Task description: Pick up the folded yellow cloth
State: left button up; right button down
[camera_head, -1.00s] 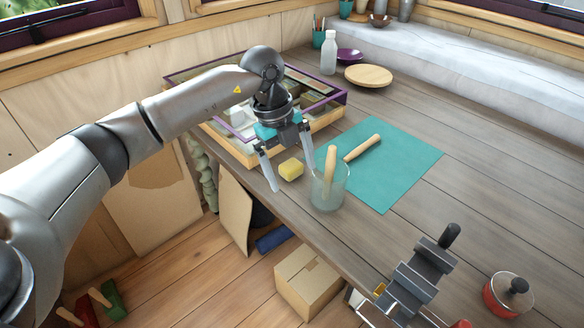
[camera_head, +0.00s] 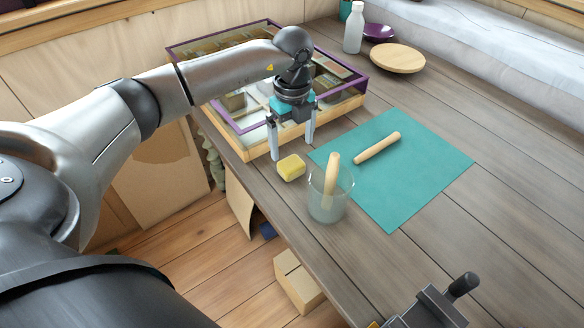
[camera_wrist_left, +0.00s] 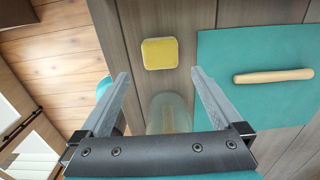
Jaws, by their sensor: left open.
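The folded yellow cloth (camera_head: 291,168) is a small pale block lying on the wooden table near its left edge. It also shows in the left wrist view (camera_wrist_left: 160,53), just beyond the fingertips and between their lines. My left gripper (camera_head: 292,151) is open and empty, pointing down just behind the cloth in the head view. In the left wrist view its two fingers (camera_wrist_left: 159,74) stand wide apart, with nothing between the tips. I cannot tell the exact height of the tips above the table. My right gripper is not in view.
A glass jar (camera_head: 322,207) holding a wooden-handled thing stands close in front of the cloth. A teal mat (camera_head: 425,165) with a wooden rod (camera_head: 377,147) lies to the right. A purple-rimmed case (camera_head: 357,85) stands behind. The right of the table has free room.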

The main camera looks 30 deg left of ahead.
aim_at(294, 166)
pick_arm(q)
notch_tip(294, 166, down, 3)
jog(key=shift+r, duration=0.2)
jog(key=shift+f, duration=0.35)
jog(key=shift+d+f+b, duration=0.1)
jog(key=shift+f+b, duration=0.2)
jog(key=f, duration=0.2)
jog(key=f+b, duration=0.1)
jog(key=shift+s+d+f, duration=0.15)
jog(key=shift+d+f, duration=0.05)
jog(key=shift+f, duration=0.45)
jog(key=c, duration=1.3)
jog(key=shift+o, duration=0.2)
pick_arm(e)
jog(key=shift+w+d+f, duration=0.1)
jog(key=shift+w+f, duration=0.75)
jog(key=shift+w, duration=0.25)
